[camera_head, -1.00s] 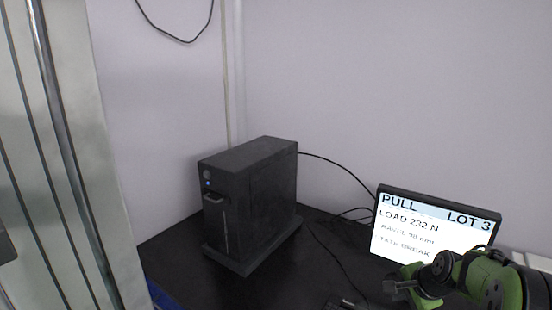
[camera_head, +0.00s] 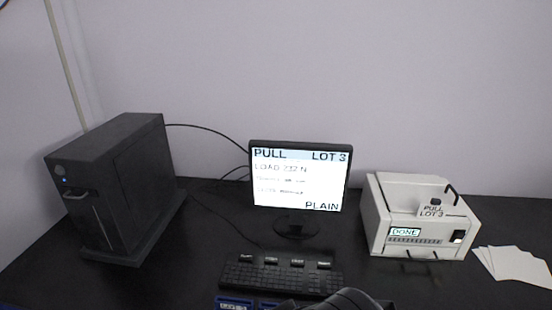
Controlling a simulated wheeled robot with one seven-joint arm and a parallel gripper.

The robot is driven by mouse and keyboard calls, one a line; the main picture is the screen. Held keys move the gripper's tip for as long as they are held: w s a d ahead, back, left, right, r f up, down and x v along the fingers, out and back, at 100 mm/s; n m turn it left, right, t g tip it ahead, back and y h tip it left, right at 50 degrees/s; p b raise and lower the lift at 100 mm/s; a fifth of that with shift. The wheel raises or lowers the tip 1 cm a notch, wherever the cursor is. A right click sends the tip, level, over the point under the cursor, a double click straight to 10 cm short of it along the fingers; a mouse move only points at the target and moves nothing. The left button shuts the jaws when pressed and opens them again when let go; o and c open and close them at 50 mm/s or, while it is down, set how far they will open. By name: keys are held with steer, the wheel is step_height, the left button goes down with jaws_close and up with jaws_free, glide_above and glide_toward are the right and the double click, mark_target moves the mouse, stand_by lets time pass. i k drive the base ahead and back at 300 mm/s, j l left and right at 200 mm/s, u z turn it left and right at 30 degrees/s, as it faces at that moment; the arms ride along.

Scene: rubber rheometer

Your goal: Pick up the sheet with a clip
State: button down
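Several white sheets (camera_head: 515,265) lie fanned out on the black table at the right edge; no clip can be made out on them. A dark rounded part of my arm shows at the bottom centre; my gripper's fingers are not in view.
A monitor (camera_head: 297,170) reads PULL, LOT 3, LOAD 232 N and PLAIN. The machine's display reads DONE. A black computer tower (camera_head: 125,190) stands left. A keyboard (camera_head: 285,278) with small black labelled pieces behind it and blue labelled bins (camera_head: 235,303) are in front.

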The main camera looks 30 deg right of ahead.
mark_target(434, 209)
steer(key=z, duration=2.2)
